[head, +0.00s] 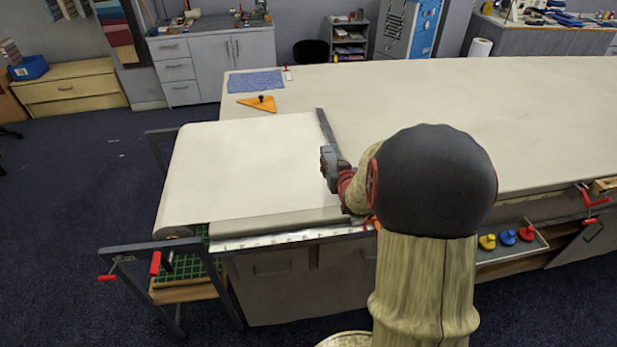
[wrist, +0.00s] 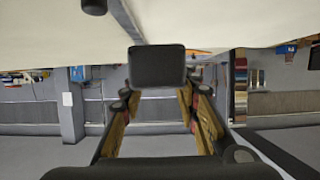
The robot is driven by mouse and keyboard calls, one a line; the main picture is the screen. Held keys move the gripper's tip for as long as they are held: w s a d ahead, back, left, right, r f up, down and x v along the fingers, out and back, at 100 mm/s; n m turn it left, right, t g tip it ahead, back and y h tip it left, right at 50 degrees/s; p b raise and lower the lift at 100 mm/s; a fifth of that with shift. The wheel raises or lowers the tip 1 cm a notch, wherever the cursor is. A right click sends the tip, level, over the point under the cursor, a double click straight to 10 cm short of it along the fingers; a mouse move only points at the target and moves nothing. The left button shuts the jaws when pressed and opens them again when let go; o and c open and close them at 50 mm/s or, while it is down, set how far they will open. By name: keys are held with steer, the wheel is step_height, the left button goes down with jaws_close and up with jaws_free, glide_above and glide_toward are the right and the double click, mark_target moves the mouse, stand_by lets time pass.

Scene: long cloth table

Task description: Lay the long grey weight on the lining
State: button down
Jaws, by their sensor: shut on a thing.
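The long grey weight (head: 326,127) is a narrow dark bar at the right edge of a smooth pale sheet (head: 245,160), which looks like the lining. My gripper (head: 333,168) is at the bar's near end, partly hidden by my arm. In the wrist view my gripper (wrist: 158,92) has its fingers on either side of a dark block (wrist: 158,66), and it is shut on it. This block seems to be the near end of the weight, with a grey strip (wrist: 127,20) running beyond it. I cannot tell whether the bar touches the sheet.
An orange triangle (head: 258,103) with a dark knob and a blue patterned cloth (head: 255,82) lie on the table behind the sheet. The long table top (head: 500,115) is bare to the right. Red-handled clamps (head: 155,263) stick out at the front left.

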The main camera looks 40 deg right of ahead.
mark_target(309, 182)
steer(key=w+f+b, duration=0.1)
steer(key=w+f, duration=0.1)
steer(key=w+f+b, duration=0.1)
steer(key=w+f, duration=0.1)
steer(key=w, duration=0.1)
steer(key=w+f, duration=0.2)
steer(key=w, duration=0.1)
steer(key=shift+w+a+b, duration=0.25)
steer(key=shift+a+b, duration=0.15)
steer(key=shift+w+f, duration=0.6)
steer(key=shift+f, duration=0.15)
steer(key=shift+w+f+b, duration=0.15)
steer(key=shift+f+b, duration=0.4)
steer(key=shift+f, duration=0.3)
steer(key=shift+w+f+b, duration=0.1)
steer(key=shift+f+b, duration=0.4)
steer(key=shift+f, duration=0.35)
steer(key=shift+f, duration=0.15)
steer(key=c, duration=1.3)
jaws_free()
steer(key=shift+s+a+f, duration=0.1)
steer(key=shift+f, duration=0.05)
steer(key=shift+c, duration=0.2)
